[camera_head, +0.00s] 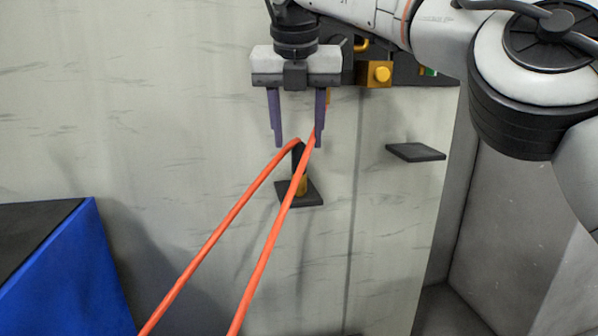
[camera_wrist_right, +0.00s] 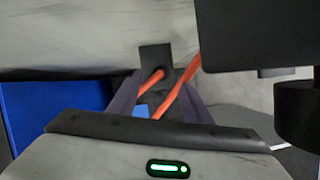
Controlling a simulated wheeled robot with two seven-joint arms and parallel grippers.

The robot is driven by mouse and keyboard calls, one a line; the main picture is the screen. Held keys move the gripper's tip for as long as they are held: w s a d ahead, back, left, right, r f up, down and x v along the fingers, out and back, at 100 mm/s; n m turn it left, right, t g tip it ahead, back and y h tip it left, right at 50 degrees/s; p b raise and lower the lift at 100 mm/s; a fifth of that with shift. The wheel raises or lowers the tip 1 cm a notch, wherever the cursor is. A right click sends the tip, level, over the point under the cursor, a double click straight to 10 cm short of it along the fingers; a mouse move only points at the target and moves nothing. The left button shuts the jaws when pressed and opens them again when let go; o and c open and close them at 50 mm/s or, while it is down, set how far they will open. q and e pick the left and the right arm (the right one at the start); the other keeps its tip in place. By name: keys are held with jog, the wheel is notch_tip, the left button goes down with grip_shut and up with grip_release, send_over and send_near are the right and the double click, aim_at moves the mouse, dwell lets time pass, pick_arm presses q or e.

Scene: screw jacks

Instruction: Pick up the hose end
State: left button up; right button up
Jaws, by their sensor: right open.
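My right gripper (camera_head: 298,140) points down at the upper middle of the head view, its two purple fingers apart with the jaws open. An orange hose (camera_head: 268,246) rises from the bottom as two strands. The left strand reaches a dark fitting, which I take as the hose end (camera_head: 298,154), just below and between the fingertips. The other strand passes up by the right finger. Contact cannot be told. In the right wrist view, the hose (camera_wrist_right: 172,98) shows between the fingers, with a dark square plate (camera_wrist_right: 155,57) beyond. My left gripper is not in view.
A small dark plate (camera_head: 300,194) with a brass part sits on the pale wall below the gripper. Another dark plate (camera_head: 415,152) juts out to the right. Yellow fittings (camera_head: 379,73) are behind the gripper. A blue block (camera_head: 72,275) stands at lower left.

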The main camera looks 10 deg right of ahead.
aim_at(299, 144)
jog(key=b+x, duration=0.1)
jog(key=x, duration=0.3)
jog(key=shift+f, duration=0.3)
jog(key=shift+s, duration=0.1)
grip_shut()
jog(key=shift+r, duration=0.15)
